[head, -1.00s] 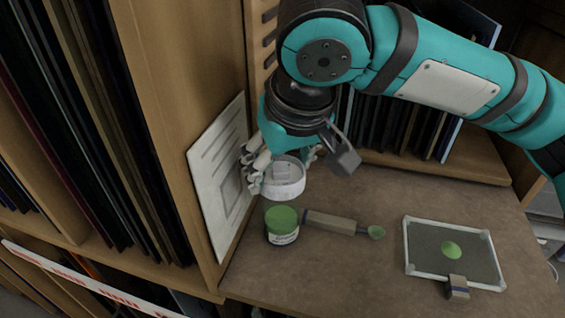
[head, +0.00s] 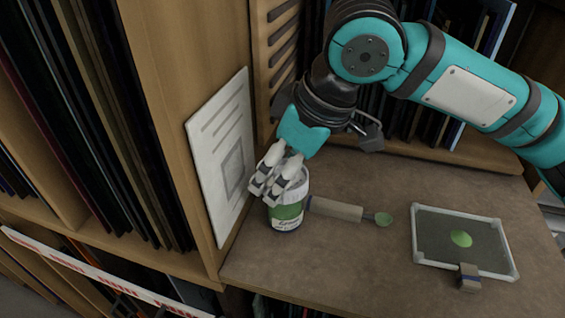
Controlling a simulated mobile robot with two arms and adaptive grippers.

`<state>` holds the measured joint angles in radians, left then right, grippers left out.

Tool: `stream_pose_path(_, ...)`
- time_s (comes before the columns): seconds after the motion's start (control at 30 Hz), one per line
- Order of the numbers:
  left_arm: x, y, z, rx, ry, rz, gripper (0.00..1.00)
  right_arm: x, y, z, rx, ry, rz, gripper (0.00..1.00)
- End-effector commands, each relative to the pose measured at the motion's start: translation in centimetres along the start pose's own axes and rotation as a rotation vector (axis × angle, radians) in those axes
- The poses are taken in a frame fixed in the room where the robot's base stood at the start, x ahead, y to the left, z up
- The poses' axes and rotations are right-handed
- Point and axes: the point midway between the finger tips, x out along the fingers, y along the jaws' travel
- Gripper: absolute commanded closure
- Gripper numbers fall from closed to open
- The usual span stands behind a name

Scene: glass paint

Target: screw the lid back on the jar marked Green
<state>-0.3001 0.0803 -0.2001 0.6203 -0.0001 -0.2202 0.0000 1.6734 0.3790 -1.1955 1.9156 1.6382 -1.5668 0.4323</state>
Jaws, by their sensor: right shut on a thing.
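The small jar (head: 287,214) with green paint stands upright on the brown shelf board, by the left panel. My right gripper (head: 279,183) is directly over it, pointing down, shut on the white lid (head: 301,186). The lid is at the jar's mouth and covers the green paint from view. My fingers hide much of the lid and the jar's upper left side. I cannot tell whether the lid is seated or threaded. My left gripper is not in view.
A spatula (head: 337,209) with green paint on its tip lies just right of the jar. A framed screen (head: 435,231) with a green blob lies further right, with a small block (head: 468,277) at its front edge. A white printed sheet (head: 218,150) leans on the left panel.

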Motion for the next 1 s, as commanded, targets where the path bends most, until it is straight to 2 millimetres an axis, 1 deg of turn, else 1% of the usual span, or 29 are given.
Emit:
stream_pose_path(0.43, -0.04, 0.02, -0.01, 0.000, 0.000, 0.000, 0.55, -0.01, 0.00, 0.01, 0.001, -0.001, 0.000, 0.58)
stream_pose_path(0.77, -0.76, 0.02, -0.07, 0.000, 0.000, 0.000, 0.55, 0.04, -0.05, 0.06, 0.001, -0.001, -0.001, 0.58)
stream_pose_path(1.0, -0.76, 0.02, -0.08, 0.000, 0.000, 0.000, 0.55, 0.16, -0.03, 0.10, 0.001, 0.000, 0.000, 0.58)
